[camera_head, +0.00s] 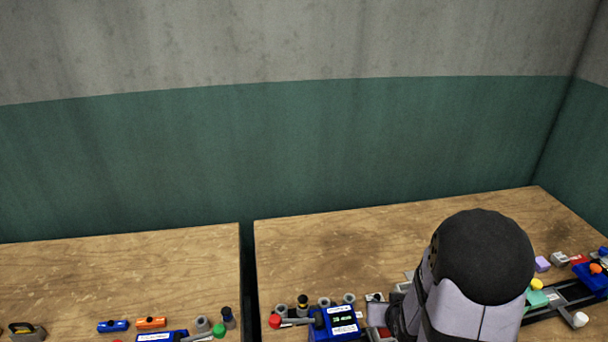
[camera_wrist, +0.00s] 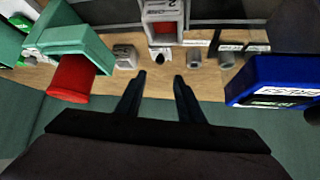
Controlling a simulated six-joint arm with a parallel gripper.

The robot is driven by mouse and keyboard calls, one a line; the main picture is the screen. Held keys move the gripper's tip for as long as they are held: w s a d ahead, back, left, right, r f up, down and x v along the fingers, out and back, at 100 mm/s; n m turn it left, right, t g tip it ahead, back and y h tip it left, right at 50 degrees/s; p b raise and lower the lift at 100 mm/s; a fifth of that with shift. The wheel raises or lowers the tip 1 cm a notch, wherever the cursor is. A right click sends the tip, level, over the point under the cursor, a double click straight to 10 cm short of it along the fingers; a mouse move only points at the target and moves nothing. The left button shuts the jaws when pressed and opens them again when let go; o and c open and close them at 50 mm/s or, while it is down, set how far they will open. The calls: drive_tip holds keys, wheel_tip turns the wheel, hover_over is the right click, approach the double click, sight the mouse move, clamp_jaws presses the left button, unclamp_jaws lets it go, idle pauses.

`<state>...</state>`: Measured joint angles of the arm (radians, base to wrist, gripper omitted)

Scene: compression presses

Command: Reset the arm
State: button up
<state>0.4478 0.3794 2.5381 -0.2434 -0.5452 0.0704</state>
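My gripper (camera_wrist: 159,80) shows in the wrist view with its two dark fingers apart and nothing between them. It is above the table's edge, with several small grey parts beyond the fingertips. In the head view my arm rises over the right table and hides the gripper and part of the tabletop. A blue press (camera_head: 335,322) with a small display stands just left of my arm; a blue device with a display (camera_wrist: 272,83) is at the right of the wrist view.
In the wrist view a green block with a red cylinder (camera_wrist: 70,80) is at the left and a grey box (camera_wrist: 162,22) at the top. The left table (camera_head: 120,280) is separated by a gap. The back of the right table (camera_head: 330,240) is bare. A wall stands behind.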

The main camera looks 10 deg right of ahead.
drive_tip(key=s+a+r+n+g+y+p, duration=0.1)
drive_tip(key=s+a+r+g+p, duration=0.2)
drive_tip(key=s+a+r+g, duration=0.35)
drive_tip(key=s+a+f+n+g+y+b, duration=0.1)
drive_tip(key=s+a+n+g+b, duration=0.1)
drive_tip(key=s+a, duration=0.6)
drive_tip(key=shift+s+a+f+b, duration=0.35)
drive_tip(key=shift+s+b, duration=0.35)
drive_tip(key=shift+s, duration=0.5)
